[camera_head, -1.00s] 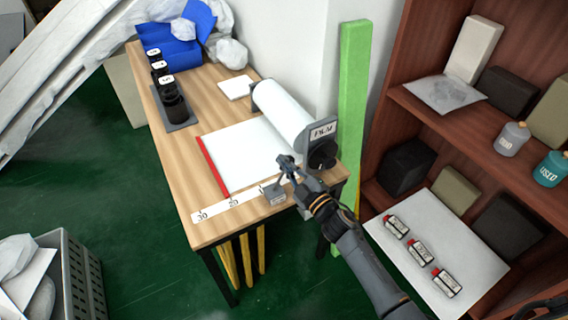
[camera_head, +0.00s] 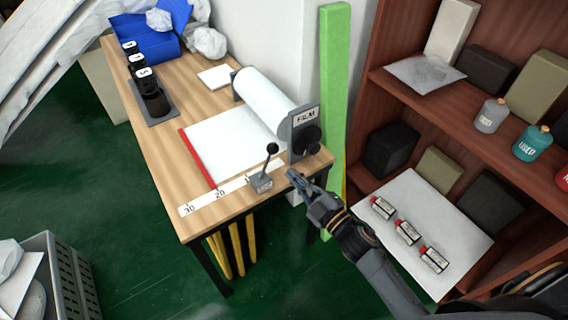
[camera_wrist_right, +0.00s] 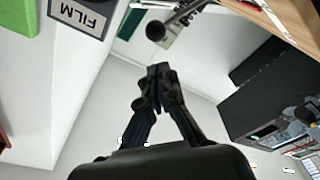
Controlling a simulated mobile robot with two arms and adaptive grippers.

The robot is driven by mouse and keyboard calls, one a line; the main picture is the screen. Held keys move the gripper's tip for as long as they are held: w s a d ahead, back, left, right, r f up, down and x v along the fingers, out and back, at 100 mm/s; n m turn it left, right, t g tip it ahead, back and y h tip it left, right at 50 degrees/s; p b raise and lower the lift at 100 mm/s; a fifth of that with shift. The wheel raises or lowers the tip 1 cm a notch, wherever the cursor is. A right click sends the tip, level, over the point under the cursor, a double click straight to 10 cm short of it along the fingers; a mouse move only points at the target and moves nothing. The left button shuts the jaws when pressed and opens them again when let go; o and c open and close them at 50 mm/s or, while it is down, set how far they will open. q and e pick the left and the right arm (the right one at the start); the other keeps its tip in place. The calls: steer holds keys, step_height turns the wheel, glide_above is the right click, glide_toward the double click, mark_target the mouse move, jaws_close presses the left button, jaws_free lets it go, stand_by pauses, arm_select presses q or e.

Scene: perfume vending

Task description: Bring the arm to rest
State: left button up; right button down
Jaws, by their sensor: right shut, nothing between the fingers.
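My right gripper (camera_head: 292,178) is shut and empty in the head view, at the front right corner of the wooden table (camera_head: 170,190). It is to the right of a small grey lever box (camera_head: 261,184) with a black-knobbed lever (camera_head: 271,150), apart from the knob. The right wrist view shows the gripper's fingertips (camera_wrist_right: 158,72) together with nothing between them. The black lever knob (camera_wrist_right: 155,32) shows just beyond them. My left gripper is not in view.
A film roll (camera_head: 265,98) with a FILM plate (camera_head: 306,118) stands behind the gripper. A green post (camera_head: 333,90) rises beside the table. A shelf at the right holds a white board (camera_head: 440,215) with several small bottles. A grey crate (camera_head: 72,275) stands at lower left.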

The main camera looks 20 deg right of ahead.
steer(key=shift+s+d, duration=0.25)
steer(key=shift+s, duration=0.45)
